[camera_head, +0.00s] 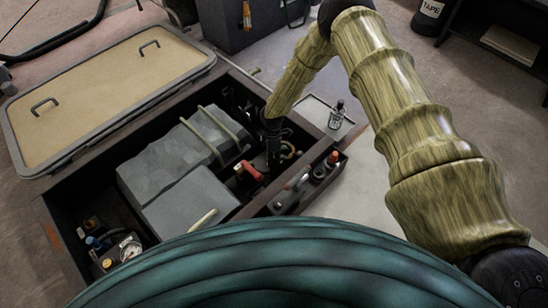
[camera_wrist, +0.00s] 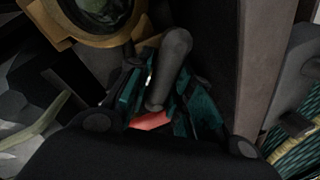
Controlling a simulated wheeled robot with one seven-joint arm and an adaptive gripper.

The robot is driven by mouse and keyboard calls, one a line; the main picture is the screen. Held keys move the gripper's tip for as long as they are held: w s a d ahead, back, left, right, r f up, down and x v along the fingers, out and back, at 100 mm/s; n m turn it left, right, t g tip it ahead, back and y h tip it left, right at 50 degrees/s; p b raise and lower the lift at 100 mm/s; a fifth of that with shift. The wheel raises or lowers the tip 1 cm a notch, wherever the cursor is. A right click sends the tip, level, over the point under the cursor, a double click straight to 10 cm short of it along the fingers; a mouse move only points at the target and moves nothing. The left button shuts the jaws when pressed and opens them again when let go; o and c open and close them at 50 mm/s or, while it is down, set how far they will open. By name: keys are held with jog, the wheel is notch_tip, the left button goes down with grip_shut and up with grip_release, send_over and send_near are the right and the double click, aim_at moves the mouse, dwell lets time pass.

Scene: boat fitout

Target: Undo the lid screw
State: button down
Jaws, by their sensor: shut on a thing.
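My gripper (camera_head: 272,152) reaches down into the open compartment, at its right side. In the wrist view my gripper (camera_wrist: 165,105) has its teal-padded fingers closed around a dark grey rounded bar (camera_wrist: 172,62), partly hidden between them. I cannot tell for certain that this bar is the lid screw. A red piece (camera_wrist: 150,120) shows just below the bar; a red handle (camera_head: 249,170) shows beside my gripper in the head view. A brass-coloured ring with a dark round window (camera_wrist: 97,14) lies close by in the wrist view.
Grey box-shaped units (camera_head: 178,160) with a strap fill the compartment's middle. A gauge (camera_head: 130,248) sits at its near left. The tan hatch cover (camera_head: 105,85) lies beyond it. A tray (camera_head: 300,196) with small items and a small bottle (camera_head: 337,115) stand to the right.

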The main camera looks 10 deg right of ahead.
jog(key=n+h, duration=0.1)
jog(key=n, duration=0.3)
jog(key=shift+r, duration=0.1)
jog(key=shift+s+d+n+p, duration=0.1)
jog(key=shift+d+n+p, duration=0.1)
jog(key=shift+n, duration=0.65)
jog(key=shift+d+n+p, duration=0.1)
jog(key=shift+n+p, duration=0.1)
jog(key=shift+n, duration=0.65)
jog(key=c, duration=1.3)
grip_release()
jog(key=shift+c, duration=0.2)
jog(key=shift+o, duration=0.2)
jog(key=shift+s+a, duration=0.1)
jog(key=v, duration=1.1)
jog(key=shift+a+r, duration=0.25)
jog(key=shift+r, duration=0.15)
